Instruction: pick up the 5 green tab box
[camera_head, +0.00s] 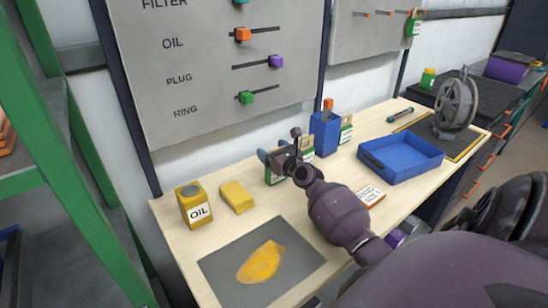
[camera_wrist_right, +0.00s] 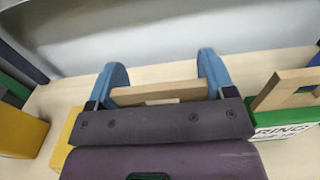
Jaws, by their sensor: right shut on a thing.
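My right gripper (camera_head: 277,160) is over the bench beside the row of green tab boxes. In the right wrist view its blue fingers (camera_wrist_right: 163,90) are shut on the tan cardboard top (camera_wrist_right: 160,92) of a box. In the head view, a green and tan part of this green tab box (camera_head: 270,177) shows just below the fingers; the wrist and arm hide the rest. A second green tab box (camera_head: 307,146) stands close to its right, and its RING label (camera_wrist_right: 285,132) shows in the right wrist view. Another green tab box (camera_head: 346,131) stands farther right. My left gripper is not in view.
A yellow OIL can (camera_head: 194,206) and yellow pads (camera_head: 237,196) stand to the left. A blue holder (camera_head: 324,133) is behind the boxes, and a blue tray (camera_head: 402,157) lies right. A grey mat (camera_head: 215,268) with a yellow cloth is in front. The hook board (camera_head: 205,110) rises behind.

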